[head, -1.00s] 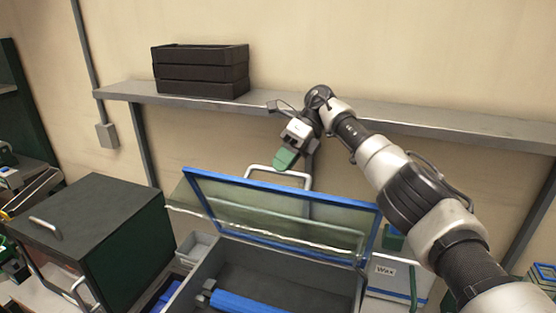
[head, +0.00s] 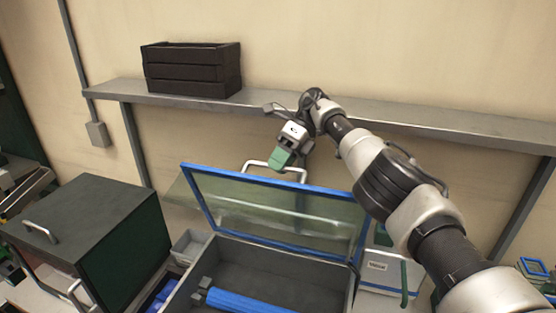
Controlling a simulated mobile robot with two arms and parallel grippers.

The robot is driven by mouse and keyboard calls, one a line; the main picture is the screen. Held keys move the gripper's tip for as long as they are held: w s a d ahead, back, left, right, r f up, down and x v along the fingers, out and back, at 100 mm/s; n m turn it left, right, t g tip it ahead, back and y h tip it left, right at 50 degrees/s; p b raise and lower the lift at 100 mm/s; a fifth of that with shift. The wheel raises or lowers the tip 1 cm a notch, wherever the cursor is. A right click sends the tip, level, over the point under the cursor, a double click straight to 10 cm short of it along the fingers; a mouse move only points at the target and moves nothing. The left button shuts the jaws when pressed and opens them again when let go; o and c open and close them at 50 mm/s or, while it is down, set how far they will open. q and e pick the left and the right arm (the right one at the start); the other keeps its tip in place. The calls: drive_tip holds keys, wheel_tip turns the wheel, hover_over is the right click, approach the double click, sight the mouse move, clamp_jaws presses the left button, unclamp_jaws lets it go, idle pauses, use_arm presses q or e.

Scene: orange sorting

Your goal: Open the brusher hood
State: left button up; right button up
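The brusher hood is a clear pane in a blue frame (head: 275,183), hinged on a grey box (head: 262,262). In the head view it stands tilted up, with the box interior visible below it. A pale bar handle (head: 255,165) rises behind the hood's upper edge. My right gripper (head: 281,159), with green fingers, is right at this handle, above the upper edge. The fingers overlap the handle in the picture; I cannot tell whether they grip it or only touch it. My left gripper is out of view.
A blue roller (head: 245,302) lies inside the box. A dark green cabinet (head: 95,225) stands at the left, with a small grey bin (head: 188,245) between. A wall shelf (head: 400,130) with stacked black crates (head: 191,70) runs behind my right arm. A white container (head: 385,272) is at the right.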

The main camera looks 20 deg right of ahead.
drive_tip(key=shift+o, duration=0.4)
drive_tip(key=shift+w+d+f, duration=0.3)
drive_tip(key=shift+w, duration=0.1)
use_arm(q)
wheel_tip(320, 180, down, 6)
drive_tip(key=b, duration=0.6)
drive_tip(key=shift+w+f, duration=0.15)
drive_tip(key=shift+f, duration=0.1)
use_arm(e)
drive_tip(key=s+d+r, duration=0.7)
drive_tip(key=s+r, duration=0.2)
drive_tip(key=r, duration=0.2)
drive_tip(key=shift+d+r, duration=0.15)
drive_tip(key=shift+d, duration=0.05)
